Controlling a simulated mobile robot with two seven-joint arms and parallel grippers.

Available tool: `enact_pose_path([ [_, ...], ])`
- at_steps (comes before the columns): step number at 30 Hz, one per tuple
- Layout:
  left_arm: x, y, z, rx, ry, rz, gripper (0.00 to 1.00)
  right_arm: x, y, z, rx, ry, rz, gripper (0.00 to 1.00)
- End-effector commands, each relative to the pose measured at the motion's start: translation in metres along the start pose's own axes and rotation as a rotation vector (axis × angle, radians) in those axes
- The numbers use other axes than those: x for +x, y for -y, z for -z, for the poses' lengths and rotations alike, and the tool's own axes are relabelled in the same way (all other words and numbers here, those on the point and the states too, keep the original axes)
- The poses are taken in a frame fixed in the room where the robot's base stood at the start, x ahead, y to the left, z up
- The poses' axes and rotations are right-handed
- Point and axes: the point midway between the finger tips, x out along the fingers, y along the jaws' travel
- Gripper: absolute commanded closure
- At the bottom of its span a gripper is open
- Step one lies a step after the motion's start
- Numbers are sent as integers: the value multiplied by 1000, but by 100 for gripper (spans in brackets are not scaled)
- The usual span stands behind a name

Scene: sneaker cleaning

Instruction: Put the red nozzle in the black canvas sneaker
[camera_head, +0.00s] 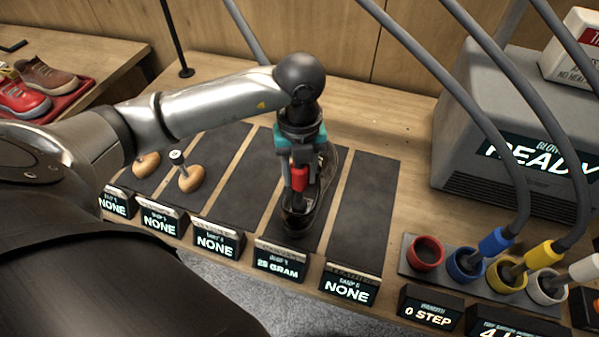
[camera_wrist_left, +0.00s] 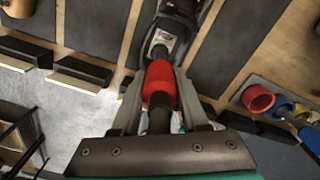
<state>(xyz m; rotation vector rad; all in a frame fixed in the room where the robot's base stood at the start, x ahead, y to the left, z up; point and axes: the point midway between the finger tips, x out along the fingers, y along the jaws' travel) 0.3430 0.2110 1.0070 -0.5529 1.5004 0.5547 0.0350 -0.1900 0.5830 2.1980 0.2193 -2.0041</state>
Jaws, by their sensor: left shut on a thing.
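My left gripper (camera_head: 298,190) points down over the black canvas sneaker (camera_head: 298,222). It is shut on the red nozzle (camera_head: 299,177). In the left wrist view the red nozzle (camera_wrist_left: 160,85) sits between the fingers of the gripper (camera_wrist_left: 162,90). The sneaker (camera_wrist_left: 178,8) lies beyond the nozzle's end there, its opening in line with it. The sneaker rests on a dark mat (camera_head: 270,200), partly hidden by my gripper. I cannot tell whether the nozzle's tip is inside the sneaker. My right gripper is not in view.
Several dark mats with display labels line the table. The label (camera_head: 280,262) before the sneaker appears to read 25 gram. The red holder (camera_head: 426,252) is empty beside the blue nozzle (camera_head: 490,245). A grey blower (camera_head: 500,130) stands right.

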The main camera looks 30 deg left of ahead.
Motion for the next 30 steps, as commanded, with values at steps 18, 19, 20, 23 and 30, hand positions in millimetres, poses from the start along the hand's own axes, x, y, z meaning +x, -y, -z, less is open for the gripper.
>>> enact_pose_path([
  [18,6,0,0,0,2,1,33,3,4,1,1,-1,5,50],
  [19,6,0,0,0,2,1,29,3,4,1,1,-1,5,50],
  [20,6,0,0,0,2,1,26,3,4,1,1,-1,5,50],
  [23,6,0,0,-1,2,1,26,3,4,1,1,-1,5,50],
  [30,2,0,-1,-1,2,1,26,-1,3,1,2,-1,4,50],
])
